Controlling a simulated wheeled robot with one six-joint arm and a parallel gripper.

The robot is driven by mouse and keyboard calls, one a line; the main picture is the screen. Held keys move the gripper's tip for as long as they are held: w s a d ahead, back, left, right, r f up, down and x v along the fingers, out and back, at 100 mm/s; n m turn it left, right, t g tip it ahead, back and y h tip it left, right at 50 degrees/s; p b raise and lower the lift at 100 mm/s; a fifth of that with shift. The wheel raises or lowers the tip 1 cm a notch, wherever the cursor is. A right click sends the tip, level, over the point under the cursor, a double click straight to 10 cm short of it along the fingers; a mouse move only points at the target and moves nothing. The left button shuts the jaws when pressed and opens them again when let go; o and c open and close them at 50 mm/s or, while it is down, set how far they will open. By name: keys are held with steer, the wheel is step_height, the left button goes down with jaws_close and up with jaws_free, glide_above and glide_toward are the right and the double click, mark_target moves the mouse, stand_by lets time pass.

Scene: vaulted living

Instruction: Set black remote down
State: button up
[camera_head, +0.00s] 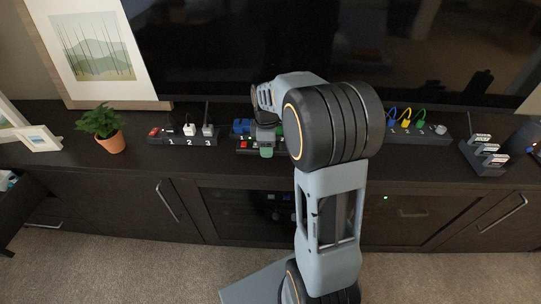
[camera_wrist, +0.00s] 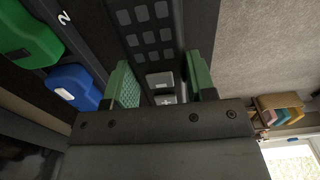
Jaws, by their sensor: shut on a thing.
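The black remote (camera_wrist: 146,32), with rows of grey buttons and two lighter buttons near its close end, fills the middle of the wrist view. My gripper (camera_wrist: 161,82) is shut on it, with green pads on either side. In the head view my gripper (camera_head: 266,141) is over the dark cabinet top (camera_head: 70,163), at the middle power strip. The remote cannot be made out there. I cannot tell whether it touches the cabinet top.
The middle strip's green plug (camera_wrist: 28,36) and blue plug (camera_wrist: 74,85) are close left of my gripper in the wrist view. Other power strips (camera_head: 183,139) (camera_head: 418,133), a potted plant (camera_head: 102,122) and a card holder (camera_head: 484,160) stand on the cabinet. A dark television screen (camera_head: 210,60) is behind.

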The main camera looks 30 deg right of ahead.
steer(key=shift+d+f, duration=0.4)
steer(key=shift+f, duration=0.1)
steer(key=shift+d+f+b, duration=0.2)
steer(key=shift+f+b, duration=0.3)
steer(key=shift+f, duration=1.2)
steer(key=shift+f, duration=0.15)
steer(key=o, duration=1)
steer(key=shift+c, duration=0.2)
step_height(320, 180, up, 12)
steer(key=p, duration=0.2)
steer(key=shift+f+p, duration=0.2)
steer(key=shift+p, duration=0.2)
steer(key=shift+s+a+r, duration=0.2)
steer(key=shift+r, duration=0.1)
steer(key=s+a+m+t, duration=0.1)
steer(key=s+a+m, duration=0.3)
steer(key=s+m, duration=0.2)
steer(key=s+a+f+m+t, duration=0.1)
steer(key=s+a+m, duration=0.3)
steer(key=s, duration=0.5)
steer(key=shift+s+a+f+m+t, duration=0.2)
steer(key=shift+a+m+t, duration=0.25)
steer(key=shift+m, duration=0.75)
steer(key=shift+d, duration=0.1)
